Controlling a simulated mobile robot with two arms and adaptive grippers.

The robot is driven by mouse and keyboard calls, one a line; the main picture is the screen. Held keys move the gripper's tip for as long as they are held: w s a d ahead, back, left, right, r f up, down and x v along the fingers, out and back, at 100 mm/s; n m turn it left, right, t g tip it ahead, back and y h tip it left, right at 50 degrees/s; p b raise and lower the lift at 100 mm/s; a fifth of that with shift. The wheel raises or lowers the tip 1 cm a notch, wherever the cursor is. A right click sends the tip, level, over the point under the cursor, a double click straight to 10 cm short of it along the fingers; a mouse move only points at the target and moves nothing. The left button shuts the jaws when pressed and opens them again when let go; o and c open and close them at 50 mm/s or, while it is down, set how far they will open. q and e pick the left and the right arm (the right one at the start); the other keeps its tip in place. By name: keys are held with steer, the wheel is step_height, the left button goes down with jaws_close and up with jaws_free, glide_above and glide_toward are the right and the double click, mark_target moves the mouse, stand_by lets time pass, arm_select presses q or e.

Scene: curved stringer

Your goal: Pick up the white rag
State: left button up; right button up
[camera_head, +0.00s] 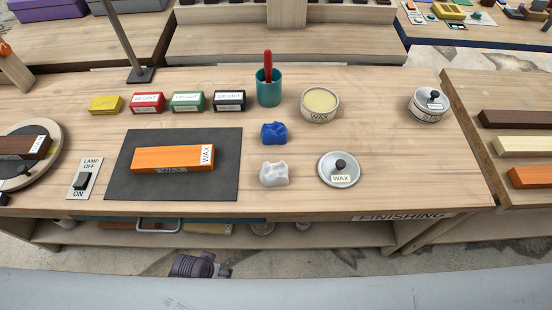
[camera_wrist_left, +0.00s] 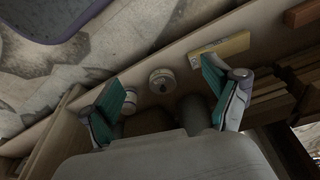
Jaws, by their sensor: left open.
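The white rag (camera_head: 274,173) lies crumpled on the bench top, just right of the dark grey mat and in front of the blue rag (camera_head: 274,132). My left gripper (camera_wrist_left: 163,78) shows in the left wrist view, with its two teal-padded fingers spread wide and nothing between them. That view shows a wooden shelf with small items, and I see no rag in it. My right gripper is in neither view.
A dark grey mat (camera_head: 122,190) holds an orange block (camera_head: 172,158) left of the rag. A round WAX lid (camera_head: 340,168) lies to its right. A teal cup (camera_head: 269,92) with a red handle and an open wax tin (camera_head: 320,103) stand behind.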

arm_select(q)
steer(key=w+d+r+p, duration=0.15)
steer(key=w+r, duration=0.25)
steer(key=r, duration=0.8)
step_height(320, 180, up, 28)
steer(key=m+g+h+p, duration=0.2)
steer(key=m+h, duration=0.2)
steer(key=m, duration=1.1)
glide_above(273, 168)
steer(key=a, duration=0.5)
steer(key=x, duration=0.8)
steer(key=shift+s+p, duration=0.2)
steer(key=shift+p, duration=0.2)
steer(key=shift+d+f+p, duration=0.25)
steer(key=shift+f+p, duration=0.05)
steer(key=shift+f, duration=0.15)
steer(key=x, duration=0.4)
steer(key=shift+f+p, duration=0.15)
steer(key=shift+p, duration=0.2)
steer(key=c, duration=1.2)
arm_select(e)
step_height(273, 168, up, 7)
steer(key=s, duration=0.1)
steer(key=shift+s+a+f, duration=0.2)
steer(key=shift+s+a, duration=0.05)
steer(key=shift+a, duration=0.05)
